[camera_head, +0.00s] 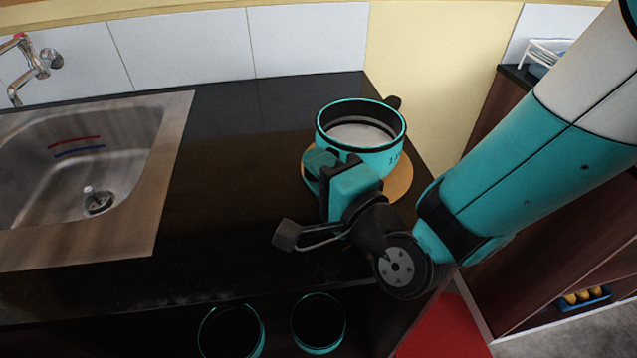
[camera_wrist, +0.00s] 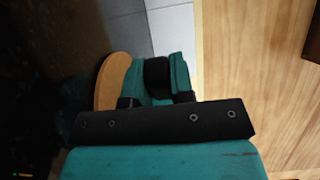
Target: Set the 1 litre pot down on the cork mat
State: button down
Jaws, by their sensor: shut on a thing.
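The teal pot (camera_head: 362,154) with a black rim band is upright at the right end of the dark counter, over the round cork mat (camera_head: 401,182). The mat shows on both sides beneath it; whether the pot touches it or hangs just above, I cannot tell. One dark handle points away to the back right. My gripper (camera_head: 335,176) is at the pot's near side, shut on its near handle, which the fingers mostly hide. In the wrist view the teal fingers (camera_wrist: 158,82) close around a black piece, and the cork mat's edge (camera_wrist: 110,80) shows beside them.
A steel sink (camera_head: 75,170) with a tap (camera_head: 38,62) is at left. Bare dark counter (camera_head: 235,170) lies between sink and mat. A tiled wall stands behind. Two teal-rimmed round vessels (camera_head: 318,323) show below the counter's front edge. A blue tray (camera_head: 583,299) is low at right.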

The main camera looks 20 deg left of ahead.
jog(key=shift+f, duration=0.2)
jog(key=shift+f, duration=0.2)
jog(key=c, duration=1)
grip_release()
